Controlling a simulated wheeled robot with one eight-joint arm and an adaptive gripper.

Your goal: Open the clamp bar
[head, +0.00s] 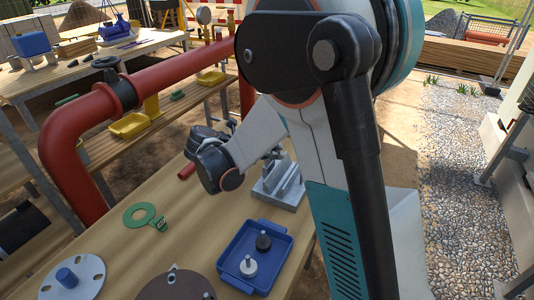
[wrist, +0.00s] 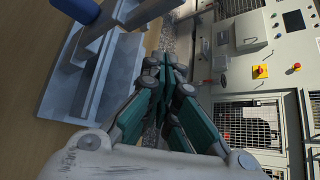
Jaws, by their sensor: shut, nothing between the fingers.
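A grey metal clamp fixture (head: 277,195) stands on the wooden bench just right of my wrist in the head view, partly hidden by my arm. In the wrist view its grey base plate (wrist: 60,98) and uprights fill the upper left. A grey bar (wrist: 138,14) runs across its top, beside a blue rounded part (wrist: 74,8). I cannot tell for sure whether this is the clamp bar, or its exact state. My gripper (wrist: 164,64) is shut and empty, close to the right of the fixture in the wrist view. Contact is not clear.
A blue tray (head: 228,272) with two small knobbed parts sits in front of the fixture. A red pipe (head: 70,140) runs behind the bench. A control panel (wrist: 262,70) shows in the wrist view.

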